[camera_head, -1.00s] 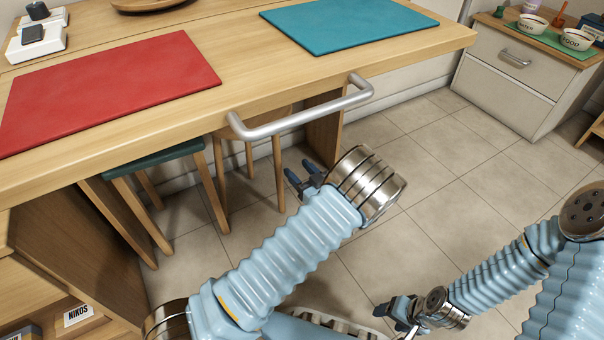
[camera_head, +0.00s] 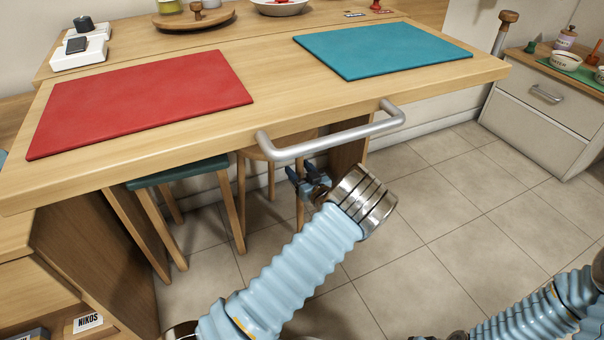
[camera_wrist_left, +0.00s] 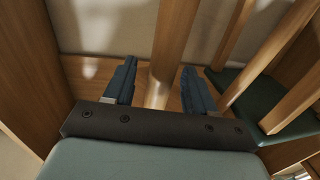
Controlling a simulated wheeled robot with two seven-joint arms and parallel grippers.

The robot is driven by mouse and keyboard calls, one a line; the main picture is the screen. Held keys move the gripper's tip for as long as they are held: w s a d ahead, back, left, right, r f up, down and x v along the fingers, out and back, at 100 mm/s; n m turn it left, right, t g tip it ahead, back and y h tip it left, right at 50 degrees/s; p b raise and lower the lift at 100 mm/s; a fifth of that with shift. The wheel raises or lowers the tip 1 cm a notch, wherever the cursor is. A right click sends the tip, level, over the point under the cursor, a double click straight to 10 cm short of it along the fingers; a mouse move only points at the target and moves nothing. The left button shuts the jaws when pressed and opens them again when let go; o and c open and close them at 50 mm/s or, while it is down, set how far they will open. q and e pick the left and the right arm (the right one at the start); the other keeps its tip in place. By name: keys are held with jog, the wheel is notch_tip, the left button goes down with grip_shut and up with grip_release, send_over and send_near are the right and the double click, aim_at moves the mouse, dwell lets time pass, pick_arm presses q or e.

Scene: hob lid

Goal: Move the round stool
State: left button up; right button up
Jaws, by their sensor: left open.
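The round stool (camera_head: 268,153) is light wood and stands under the counter, its seat partly hidden by the counter edge and the metal bar. Several slim legs reach the floor. My left gripper (camera_head: 300,181) is open at the stool's right front leg, below the bar. In the left wrist view, a wooden leg (camera_wrist_left: 176,40) runs between the two open blue fingers (camera_wrist_left: 157,88), with gaps on both sides. I cannot tell how deep it sits between them. My right gripper is out of view; only part of its arm shows at lower right.
A stool with a teal square seat (camera_head: 178,173) stands to the left; it also shows in the left wrist view (camera_wrist_left: 262,105). The metal bar (camera_head: 330,138) juts from the counter (camera_head: 275,75) above my gripper. Tiled floor (camera_head: 430,215) is clear to the right.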

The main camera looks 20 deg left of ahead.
pick_arm(q)
grip_shut()
dwell(1.4)
